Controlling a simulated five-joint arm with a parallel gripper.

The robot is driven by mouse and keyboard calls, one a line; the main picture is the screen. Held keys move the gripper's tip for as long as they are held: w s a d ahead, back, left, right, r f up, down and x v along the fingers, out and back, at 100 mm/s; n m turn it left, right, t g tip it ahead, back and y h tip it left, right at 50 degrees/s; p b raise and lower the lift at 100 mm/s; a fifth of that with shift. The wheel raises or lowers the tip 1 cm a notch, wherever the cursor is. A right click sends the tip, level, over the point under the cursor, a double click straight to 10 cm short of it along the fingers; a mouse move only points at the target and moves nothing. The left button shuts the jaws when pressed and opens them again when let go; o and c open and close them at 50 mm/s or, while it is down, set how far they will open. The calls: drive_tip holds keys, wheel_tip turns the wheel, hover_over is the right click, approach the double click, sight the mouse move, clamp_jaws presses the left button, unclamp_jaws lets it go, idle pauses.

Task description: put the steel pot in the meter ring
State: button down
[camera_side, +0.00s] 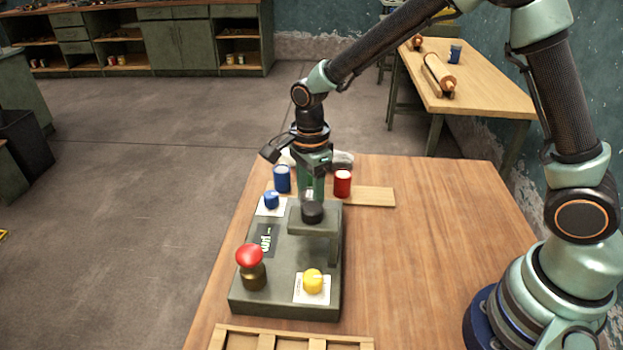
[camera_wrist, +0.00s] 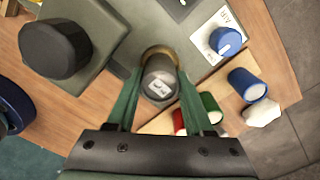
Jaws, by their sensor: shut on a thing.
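The steel pot (camera_wrist: 160,80) is a short grey cylinder with a marked end face. In the wrist view my gripper (camera_wrist: 160,92) has its green fingers shut on either side of it. A brass ring (camera_wrist: 158,50), which I take for the meter ring, shows as an arc around the pot's far end on the grey-green panel. I cannot tell whether the pot is inside the ring or just above it. In the side view my gripper (camera_side: 311,188) points down behind the raised bracket and its black knob (camera_side: 312,212), which hide the ring and most of the pot.
The panel (camera_side: 282,283) carries a red mushroom button (camera_side: 249,257), a yellow knob (camera_side: 313,281) and a blue knob (camera_side: 271,199). The table's right side is clear.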

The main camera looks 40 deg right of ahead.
sight(309, 193)
drive_tip(key=shift+f, duration=0.1)
drive_tip(key=shift+c, duration=1.4)
unclamp_jaws()
wheel_tip(309, 193, up, 12)
drive_tip(key=f, duration=0.1)
drive_tip(key=s+d+r+n+t, duration=0.2)
drive_tip(key=s+d+n, duration=0.3)
drive_tip(key=n, duration=0.4)
drive_tip(key=s+d+r+n+t, duration=0.3)
drive_tip(key=s+n, duration=0.4)
drive_tip(key=n, duration=0.3)
drive_tip(key=shift+s+d+r+t, duration=0.3)
drive_tip(key=shift+d+r, duration=0.25)
drive_tip(key=shift+d, duration=0.75)
